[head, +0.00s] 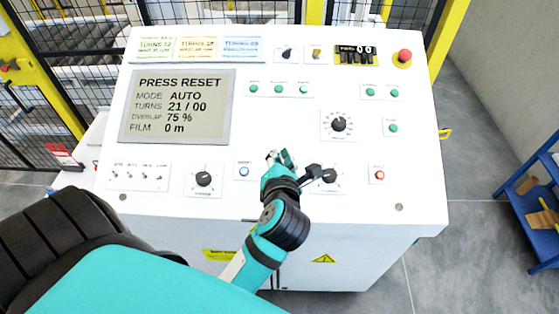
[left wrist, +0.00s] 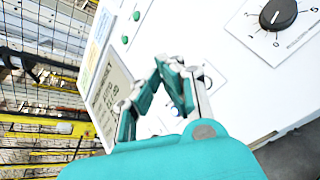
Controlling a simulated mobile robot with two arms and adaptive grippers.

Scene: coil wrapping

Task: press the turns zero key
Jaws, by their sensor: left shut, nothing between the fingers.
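The white sloped control panel (head: 270,120) fills the middle of the head view. Its display (head: 178,106) reads PRESS RESET, AUTO, turns 21 / 00, overlap 75 %, film 0 m. A blue-lit button (head: 244,171) sits below the display's right side; its label is too small to read surely. I cannot tell which key is the turns zero key. My left gripper (head: 281,158) is shut and empty, over the lower middle of the panel, right of the blue button. It also shows shut in the left wrist view (left wrist: 168,66). My right gripper is not in view.
Black knobs (head: 203,179) flank the gripper area. Several green buttons (head: 393,128), a red emergency stop (head: 404,56) and a red-lit button (head: 379,175) are on the right. Small toggle switches (head: 144,176) are at lower left.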

